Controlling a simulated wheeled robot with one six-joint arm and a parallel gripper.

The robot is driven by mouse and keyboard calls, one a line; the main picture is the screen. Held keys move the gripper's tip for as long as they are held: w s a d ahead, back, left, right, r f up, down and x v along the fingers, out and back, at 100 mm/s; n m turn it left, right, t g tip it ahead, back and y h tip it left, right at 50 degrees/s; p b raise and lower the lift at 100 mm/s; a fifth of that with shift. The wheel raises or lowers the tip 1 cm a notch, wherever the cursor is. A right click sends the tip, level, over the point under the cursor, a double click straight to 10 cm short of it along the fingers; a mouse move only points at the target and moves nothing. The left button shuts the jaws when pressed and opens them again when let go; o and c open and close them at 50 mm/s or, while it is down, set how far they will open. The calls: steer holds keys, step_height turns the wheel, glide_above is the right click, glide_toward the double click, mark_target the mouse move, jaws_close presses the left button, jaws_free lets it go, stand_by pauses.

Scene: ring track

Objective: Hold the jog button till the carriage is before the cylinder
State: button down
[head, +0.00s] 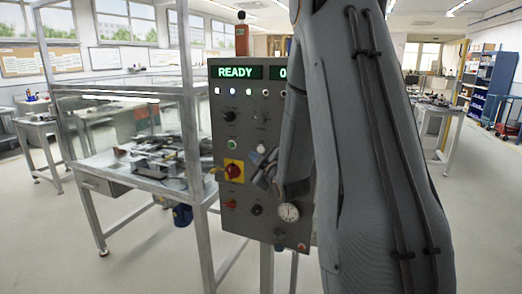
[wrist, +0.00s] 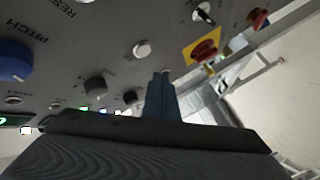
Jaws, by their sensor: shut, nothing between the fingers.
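A grey control panel (head: 246,200) stands ahead, its display (head: 236,72) reading READY. My gripper (wrist: 160,76) is shut and empty, its tips close to the panel in the wrist view. A pale round button (wrist: 142,48) is just beyond the tips; whether they touch it I cannot tell, and no jog label is legible. In the head view my gripper (head: 264,178) is partly hidden by my arm. Dark apparatus (head: 160,152) lies on the table behind the clear guard; I cannot make out the carriage or the cylinder in it.
A red stop button (head: 233,171) on a yellow plate is left of my gripper. It also shows in the wrist view (wrist: 205,50), near black knobs (wrist: 96,86) and a blue knob (wrist: 14,60). A metal guard frame (head: 190,120) stands left of the panel.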

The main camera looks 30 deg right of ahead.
mark_target(261, 149)
steer(key=shift+w+d+b, duration=0.3)
steer(key=shift+w+d, duration=0.65)
steer(key=shift+d, duration=0.25)
steer(key=shift+w+d, duration=0.1)
steer(key=shift+d, duration=0.05)
stand_by(1.1)
steer(key=shift+w+d, duration=0.1)
steer(key=shift+d, duration=0.1)
